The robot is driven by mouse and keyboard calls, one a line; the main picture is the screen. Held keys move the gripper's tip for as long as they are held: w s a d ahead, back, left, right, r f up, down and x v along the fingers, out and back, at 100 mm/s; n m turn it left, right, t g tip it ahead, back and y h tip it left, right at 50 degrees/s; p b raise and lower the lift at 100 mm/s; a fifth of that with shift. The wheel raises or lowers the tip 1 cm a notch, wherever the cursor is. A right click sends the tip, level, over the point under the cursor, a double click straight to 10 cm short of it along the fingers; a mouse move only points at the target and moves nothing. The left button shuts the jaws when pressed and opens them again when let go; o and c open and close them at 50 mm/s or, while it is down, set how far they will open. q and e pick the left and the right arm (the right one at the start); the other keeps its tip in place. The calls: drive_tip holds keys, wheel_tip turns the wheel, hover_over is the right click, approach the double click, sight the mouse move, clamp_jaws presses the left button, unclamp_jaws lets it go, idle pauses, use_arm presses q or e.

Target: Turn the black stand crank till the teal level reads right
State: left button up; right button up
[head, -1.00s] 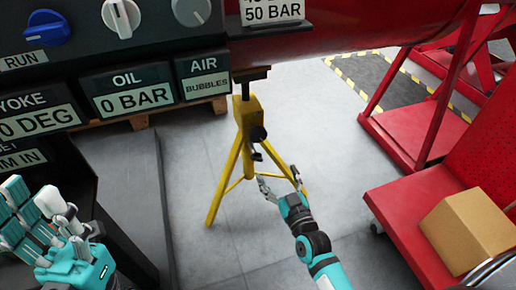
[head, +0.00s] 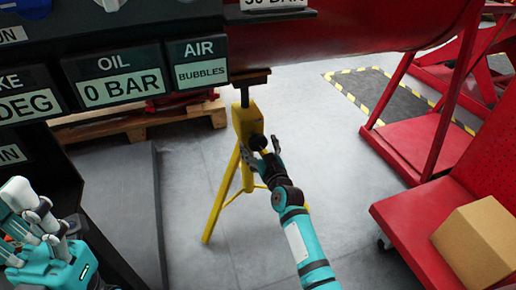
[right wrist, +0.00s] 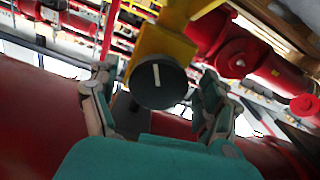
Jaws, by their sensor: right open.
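The black stand crank (head: 257,142) is a round black knob on the yellow tripod stand (head: 244,123). In the right wrist view the crank (right wrist: 158,84) faces me, with a white mark running nearly upright. My right gripper (head: 262,152) is at the crank, open. In the wrist view its fingers (right wrist: 155,100) stand apart on the left and right of the crank; I cannot tell whether they touch it. My left gripper (head: 40,228) is at the lower left, away from the stand; its jaw state is unclear. I cannot make out a teal level.
A control panel at upper left has an oil display (head: 124,88) reading 0 BAR and an air display (head: 201,74) reading BUBBLES. A red pipe (head: 350,35) runs above the stand. A red cart with a cardboard box (head: 477,240) stands at right. Grey floor lies around the tripod.

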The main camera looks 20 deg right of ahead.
drive_tip(key=shift+w, duration=0.5)
drive_tip(key=shift+c, duration=0.2)
drive_tip(key=c, duration=1.1)
drive_tip(key=shift+c, duration=0.2)
drive_tip(key=shift+r, duration=0.1)
